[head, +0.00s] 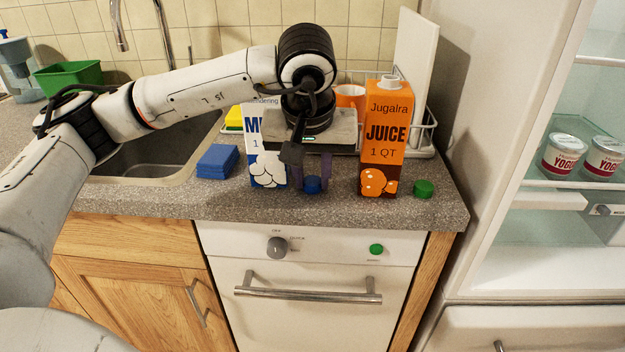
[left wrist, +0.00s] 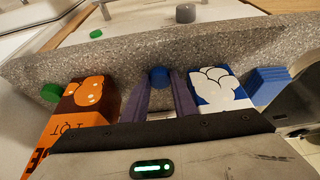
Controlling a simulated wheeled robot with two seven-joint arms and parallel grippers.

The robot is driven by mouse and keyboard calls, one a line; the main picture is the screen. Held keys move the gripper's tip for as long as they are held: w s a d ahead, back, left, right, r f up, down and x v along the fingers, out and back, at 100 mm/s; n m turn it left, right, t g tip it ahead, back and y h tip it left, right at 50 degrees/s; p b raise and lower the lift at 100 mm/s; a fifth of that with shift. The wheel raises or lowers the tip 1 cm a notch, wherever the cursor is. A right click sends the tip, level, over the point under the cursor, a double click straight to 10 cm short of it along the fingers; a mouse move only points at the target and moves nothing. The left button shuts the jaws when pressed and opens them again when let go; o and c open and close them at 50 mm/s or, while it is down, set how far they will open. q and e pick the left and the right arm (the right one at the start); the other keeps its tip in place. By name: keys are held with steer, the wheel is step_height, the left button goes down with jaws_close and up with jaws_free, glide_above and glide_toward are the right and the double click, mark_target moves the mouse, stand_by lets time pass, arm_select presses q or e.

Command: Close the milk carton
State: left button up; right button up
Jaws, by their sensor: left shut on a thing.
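The blue-and-white milk carton (head: 267,172) stands upright on the counter; my left arm hides its top, so I cannot see its opening. It also shows in the left wrist view (left wrist: 215,88). A blue cap (head: 312,185) is at the counter just right of the carton. My left gripper (head: 312,180) points down beside the carton, its two purple fingers shut on the blue cap. In the left wrist view the cap (left wrist: 159,78) sits between the fingertips. My right gripper is not in view.
An orange juice carton (head: 385,140) stands right of my left gripper, with a green cap (head: 423,188) beside it. Blue sponges (head: 217,161) lie left of the milk carton by the sink (head: 150,155). A dish rack (head: 430,135) is behind. The counter's front strip is clear.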

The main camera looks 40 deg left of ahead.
arm_select(q)
steer(key=shift+r, duration=0.1)
